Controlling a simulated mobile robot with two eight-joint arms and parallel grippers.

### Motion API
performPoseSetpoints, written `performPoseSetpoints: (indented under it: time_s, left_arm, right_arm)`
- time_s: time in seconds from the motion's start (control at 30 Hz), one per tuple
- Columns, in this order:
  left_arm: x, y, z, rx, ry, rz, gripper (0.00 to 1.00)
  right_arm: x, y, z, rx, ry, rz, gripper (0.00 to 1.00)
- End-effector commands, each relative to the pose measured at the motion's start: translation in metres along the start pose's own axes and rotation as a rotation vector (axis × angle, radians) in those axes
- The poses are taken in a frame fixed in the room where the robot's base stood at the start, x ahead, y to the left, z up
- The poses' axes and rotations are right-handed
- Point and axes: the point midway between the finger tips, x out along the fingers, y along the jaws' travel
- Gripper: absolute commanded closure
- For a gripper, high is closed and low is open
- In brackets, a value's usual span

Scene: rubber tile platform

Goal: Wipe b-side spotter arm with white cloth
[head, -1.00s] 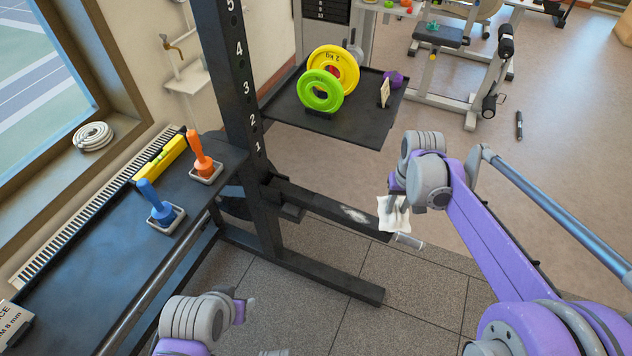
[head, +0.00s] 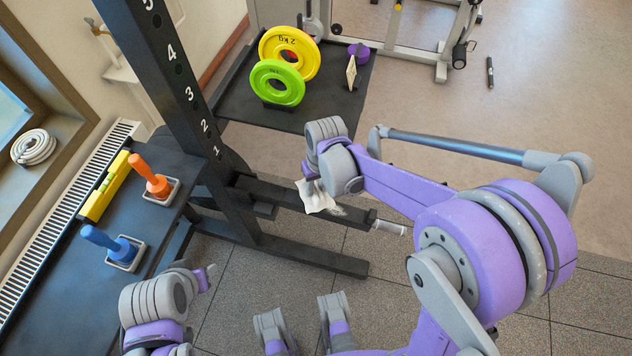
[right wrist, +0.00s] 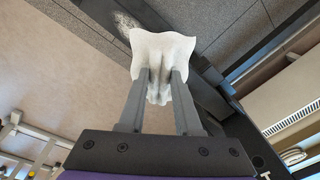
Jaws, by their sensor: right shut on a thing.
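The spotter arm (head: 275,192) is a black bar running from the numbered upright to a light grey end piece. A whitish smudge (head: 338,210) marks it near the outer end; the smudge also shows in the right wrist view (right wrist: 125,22). My right gripper (right wrist: 152,82) is shut on the white cloth (right wrist: 163,48), which hangs crumpled past the fingertips. In the head view the cloth (head: 316,196) overlaps the bar just left of the visible smudge; I cannot tell whether it touches. My left gripper (head: 204,277) shows only partly at lower left, its fingers unclear.
The black upright (head: 180,90) stands left of my right gripper. A black tray (head: 240,105) behind holds yellow and green plates. A dark bench (head: 70,270) at left carries blue and orange handled tools and a yellow level (head: 105,187). Open floor lies at right.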

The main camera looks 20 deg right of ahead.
Motion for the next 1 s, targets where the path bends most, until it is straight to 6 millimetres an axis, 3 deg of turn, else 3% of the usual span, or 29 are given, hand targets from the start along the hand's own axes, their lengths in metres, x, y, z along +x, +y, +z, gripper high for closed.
performPoseSetpoints:
  time_s: [0.27, 0.53, 0.67, 1.0]
  left_arm:
    - [0.011, 0.000, 0.005, 0.000, -0.004, 0.000, 0.50]
    - [0.038, 0.000, 0.017, 0.000, -0.014, 0.000, 0.50]
    - [0.032, 0.000, 0.014, 0.000, -0.011, 0.000, 0.50]
    - [0.035, 0.000, 0.015, 0.000, -0.013, 0.000, 0.50]
  right_arm:
    - [0.014, 0.000, 0.000, 0.000, 0.000, 0.000, 1.00]
    - [0.051, 0.000, 0.000, 0.000, -0.001, 0.000, 1.00]
    - [0.043, 0.000, 0.000, 0.000, 0.001, 0.000, 1.00]
    - [0.048, 0.000, 0.000, 0.000, 0.000, 0.000, 1.00]
